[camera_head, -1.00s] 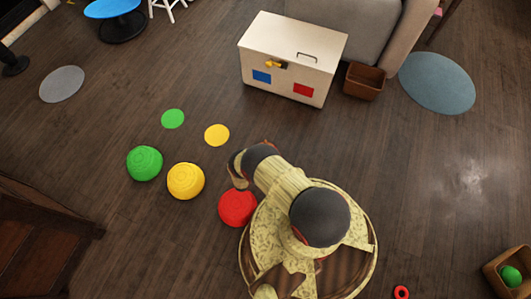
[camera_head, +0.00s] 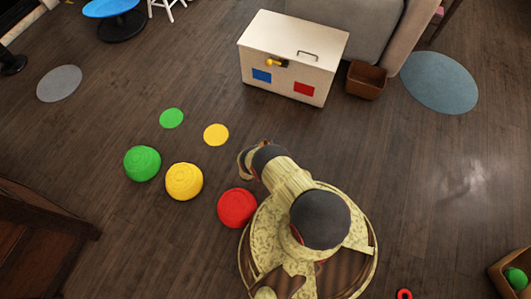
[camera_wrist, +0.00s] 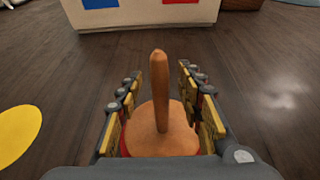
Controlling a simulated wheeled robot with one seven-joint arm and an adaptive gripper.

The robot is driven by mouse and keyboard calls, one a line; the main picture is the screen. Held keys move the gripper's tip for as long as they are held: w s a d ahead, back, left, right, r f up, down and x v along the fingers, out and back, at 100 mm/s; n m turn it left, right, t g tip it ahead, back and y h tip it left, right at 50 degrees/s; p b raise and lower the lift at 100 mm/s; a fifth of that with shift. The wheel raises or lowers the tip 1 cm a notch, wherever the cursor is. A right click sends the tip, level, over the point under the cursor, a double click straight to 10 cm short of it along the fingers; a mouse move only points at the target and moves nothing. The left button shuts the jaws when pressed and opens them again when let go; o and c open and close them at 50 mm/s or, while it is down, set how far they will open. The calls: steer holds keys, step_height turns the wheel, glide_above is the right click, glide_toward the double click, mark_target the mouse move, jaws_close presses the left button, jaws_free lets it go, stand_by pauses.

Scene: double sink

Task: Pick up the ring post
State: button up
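The ring post is a wooden peg (camera_wrist: 160,90) standing on a round orange-brown base (camera_wrist: 160,140), in the middle of the wrist view. My gripper (camera_wrist: 159,82) has its two fingers apart, one on each side of the post. Clear gaps show between the fingers and the peg. The base lies between the nearer parts of the fingers, and I cannot tell if they touch it. In the head view my gripper (camera_head: 246,160) shows at the end of my arm, and I cannot make out the post there.
Red (camera_head: 238,208), yellow (camera_head: 184,181) and green (camera_head: 142,163) domes lie left of my arm. Yellow (camera_head: 216,134) and green (camera_head: 171,118) floor discs are nearby. A white chest (camera_head: 283,80) and brown bin (camera_head: 366,82) stand beyond. The right floor is mostly clear.

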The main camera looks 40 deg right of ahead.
steer(key=shift+c, duration=1.2)
jaws_close()
